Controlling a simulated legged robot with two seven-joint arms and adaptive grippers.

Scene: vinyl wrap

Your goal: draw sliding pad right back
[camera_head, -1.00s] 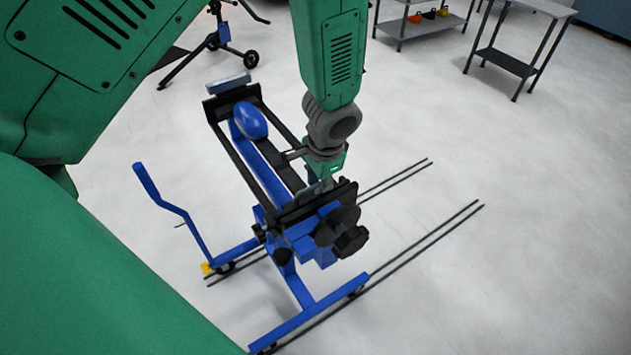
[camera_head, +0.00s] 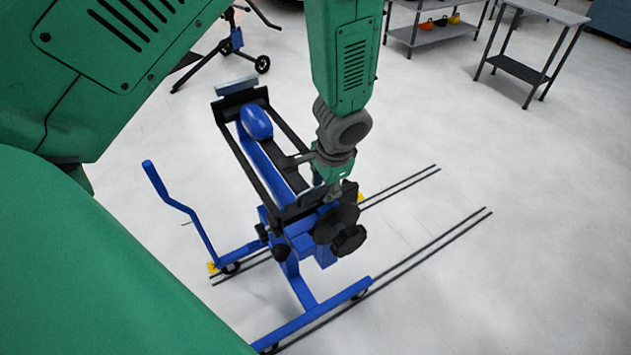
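A blue wheeled stand (camera_head: 300,245) carries a long black frame (camera_head: 247,170). A light grey pad (camera_head: 237,86) sits at the frame's far end. A smaller grey pad-like piece (camera_head: 312,197) shows at the near end; I cannot tell for sure which one is the right sliding pad.
A blue egg-shaped part (camera_head: 257,121) lies within the far half of the frame. Black knobs (camera_head: 348,240) stick out at the near end. Dark rails (camera_head: 425,245) run along the floor under the stand. Grey tables (camera_head: 545,20) stand at the back right. Pale floor is clear at right.

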